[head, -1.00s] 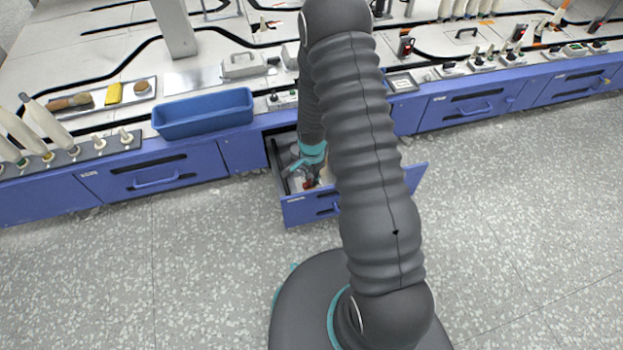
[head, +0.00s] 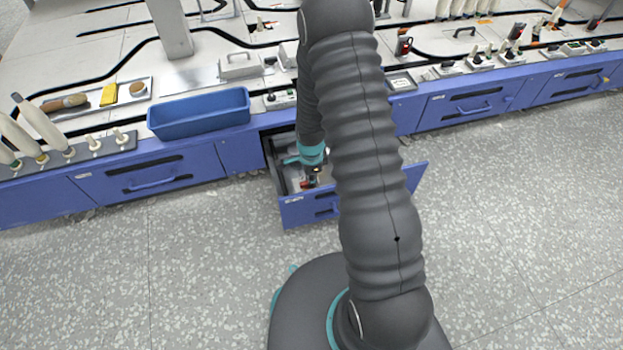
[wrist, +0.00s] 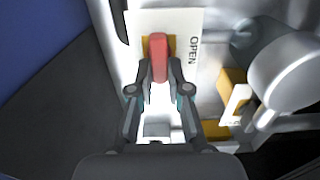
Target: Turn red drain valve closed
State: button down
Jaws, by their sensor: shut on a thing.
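The red drain valve handle (wrist: 158,62) shows in the wrist view at the upper middle. It lies lengthwise in line with my gripper, on a white plate (wrist: 188,20) that reads "OPEN" to the right of the handle. My gripper (wrist: 159,88) is shut on the near end of the red handle, one finger on each side. In the head view my gripper (head: 311,180) reaches down into an open blue drawer (head: 310,211). The handle is hard to make out there, and my arm hides part of the drawer.
In the wrist view a grey-white cylindrical part (wrist: 285,70) stands close to the right, with yellow parts (wrist: 232,90) beside it. A dark drawer side lies to the left. A blue bin (head: 200,113) sits on the counter left of the drawer. The floor in front is clear.

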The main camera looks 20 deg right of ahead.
jog(key=c, duration=1.1)
grip_release()
notch_tip(320, 180, up, 12)
